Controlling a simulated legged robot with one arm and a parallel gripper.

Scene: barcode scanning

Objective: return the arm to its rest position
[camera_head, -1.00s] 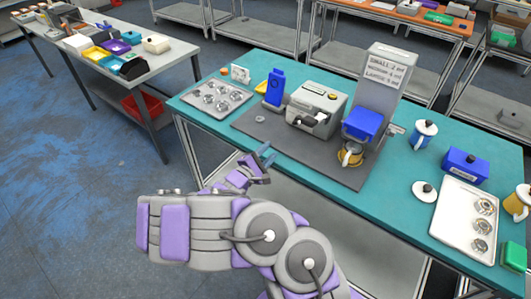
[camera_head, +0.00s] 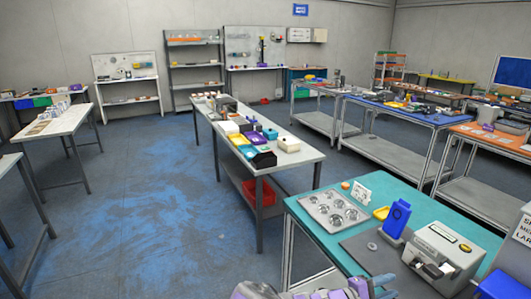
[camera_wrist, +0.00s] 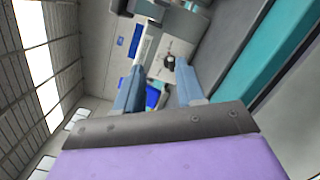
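My arm (camera_head: 300,293) shows only as a purple and grey strip along the bottom edge of the head view. My gripper (camera_head: 372,287) is partly cut off there, low in front of the teal table (camera_head: 411,189). In the wrist view my gripper (camera_wrist: 160,88) has its two grey-blue fingers apart, with nothing visibly held between them. The wrist view is tilted, with ceiling on the left and the teal table edge (camera_wrist: 262,60) on the right.
The teal table holds a muffin-style tray (camera_head: 333,212), a blue upright device (camera_head: 397,217) and a grey machine (camera_head: 440,257). A long grey table (camera_head: 300,157) with coloured boxes stands behind it. Open blue floor (camera_head: 150,220) lies to the left.

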